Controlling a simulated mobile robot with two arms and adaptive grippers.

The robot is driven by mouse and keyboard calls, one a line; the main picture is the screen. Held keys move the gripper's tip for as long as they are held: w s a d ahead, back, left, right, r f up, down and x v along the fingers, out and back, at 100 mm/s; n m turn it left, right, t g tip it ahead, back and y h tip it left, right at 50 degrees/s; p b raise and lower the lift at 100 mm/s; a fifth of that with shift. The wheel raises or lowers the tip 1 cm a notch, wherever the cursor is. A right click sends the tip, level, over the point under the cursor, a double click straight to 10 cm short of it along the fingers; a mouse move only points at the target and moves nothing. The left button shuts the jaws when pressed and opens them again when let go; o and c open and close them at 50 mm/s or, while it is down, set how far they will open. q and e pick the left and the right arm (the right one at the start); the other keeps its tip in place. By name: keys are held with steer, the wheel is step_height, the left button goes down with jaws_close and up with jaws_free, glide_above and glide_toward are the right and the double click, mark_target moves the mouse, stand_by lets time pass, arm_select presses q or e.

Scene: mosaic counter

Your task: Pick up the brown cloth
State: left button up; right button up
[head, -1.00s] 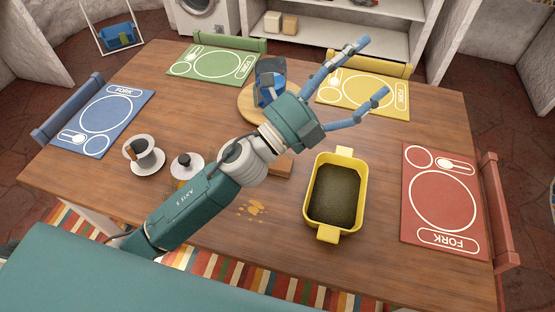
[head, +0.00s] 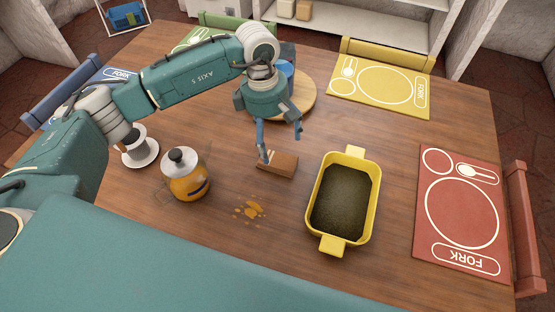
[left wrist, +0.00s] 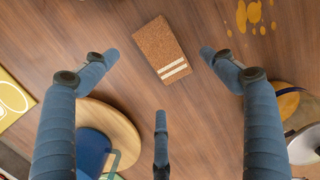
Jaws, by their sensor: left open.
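The brown cloth (head: 277,165) looks like a thick folded rectangle lying on the wooden table, left of the yellow dish. In the left wrist view the cloth (left wrist: 158,40) shows two pale stripes at one end. My left gripper (head: 282,146) hangs above the cloth with its fingers pointing down. In the left wrist view the gripper (left wrist: 158,56) has its fingers spread and nothing between them; the cloth lies beyond the fingertips. In the head view a finger hides part of the cloth's far edge. My right gripper is not in view.
A yellow dish (head: 372,205) with dark contents stands to the right. A glass pot with orange contents (head: 186,182) and an orange spill (head: 250,209) are to the left and front. Behind the gripper is a round wooden board (head: 307,100). A cup on a saucer (head: 150,158) stands farther left.

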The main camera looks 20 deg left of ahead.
mark_target(278, 156)
arm_select(q)
steer(key=shift+d+f, duration=0.1)
steer(key=shift+f, duration=0.85)
steer(key=f, duration=0.1)
steer(key=f+p, duration=0.2)
steer(key=f, duration=0.1)
steer(key=shift+d, duration=0.35)
steer(key=shift+f, duration=0.7)
steer(key=c, duration=1.2)
